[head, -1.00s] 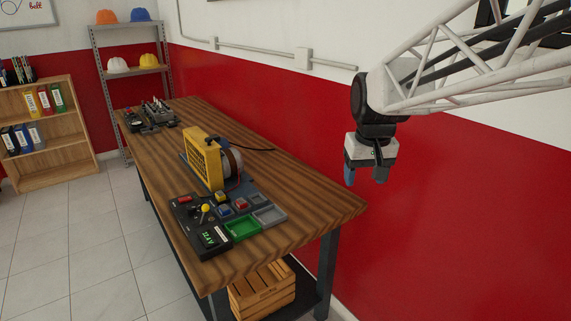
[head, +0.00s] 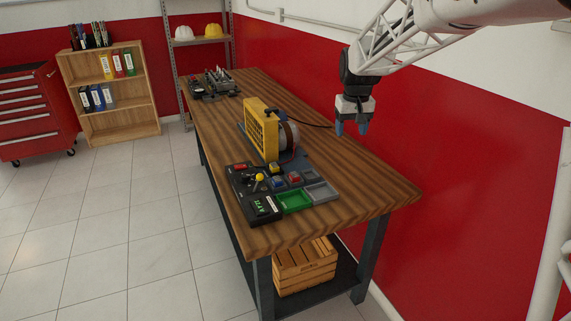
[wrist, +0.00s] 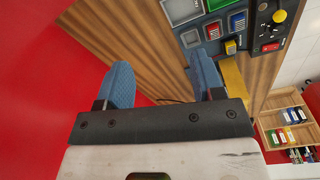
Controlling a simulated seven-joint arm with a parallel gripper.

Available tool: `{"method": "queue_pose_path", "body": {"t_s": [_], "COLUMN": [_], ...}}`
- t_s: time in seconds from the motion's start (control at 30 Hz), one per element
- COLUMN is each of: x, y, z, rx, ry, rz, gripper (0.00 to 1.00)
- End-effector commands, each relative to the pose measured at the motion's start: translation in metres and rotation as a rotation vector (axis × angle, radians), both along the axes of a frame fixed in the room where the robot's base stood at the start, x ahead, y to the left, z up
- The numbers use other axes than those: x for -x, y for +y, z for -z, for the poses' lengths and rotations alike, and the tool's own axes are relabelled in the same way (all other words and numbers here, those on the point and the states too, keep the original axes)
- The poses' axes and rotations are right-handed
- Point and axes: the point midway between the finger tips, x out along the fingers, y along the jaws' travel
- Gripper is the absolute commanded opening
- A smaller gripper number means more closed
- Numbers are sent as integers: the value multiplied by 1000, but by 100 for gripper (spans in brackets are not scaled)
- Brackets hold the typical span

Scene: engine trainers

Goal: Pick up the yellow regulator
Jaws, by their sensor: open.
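A small yellow-topped block (head: 274,167), which appears to be the yellow regulator, sits on the dark trainer panel (head: 241,190) on the workbench. My gripper (head: 352,127) hangs above the back edge of the bench, up and to the right of the yellow block. Its blue fingers are apart and empty. In the wrist view my gripper (wrist: 163,78) is well clear of the panel.
A large yellow housing with a round drum (head: 262,132) stands behind the small blocks. A green tray (head: 296,201) and a grey tray (head: 320,192) are at the panel's right. A yellow knob (head: 259,177) is nearby. The red wall (head: 450,190) is close behind the bench.

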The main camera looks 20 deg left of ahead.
Motion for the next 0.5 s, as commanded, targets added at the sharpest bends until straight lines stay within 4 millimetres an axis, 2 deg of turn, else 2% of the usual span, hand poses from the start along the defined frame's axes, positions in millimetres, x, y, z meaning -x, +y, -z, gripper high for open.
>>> {"method": "queue_pose_path", "body": {"t_s": [0.03, 0.2, 0.5], "x": [-9, -33, -69], "y": [13, 52, 125], "z": [7, 25, 65], "rx": [2, 7, 17], "ry": [5, 16, 35], "rz": [-13, -53, -126], "gripper": [62, 62, 62]}}
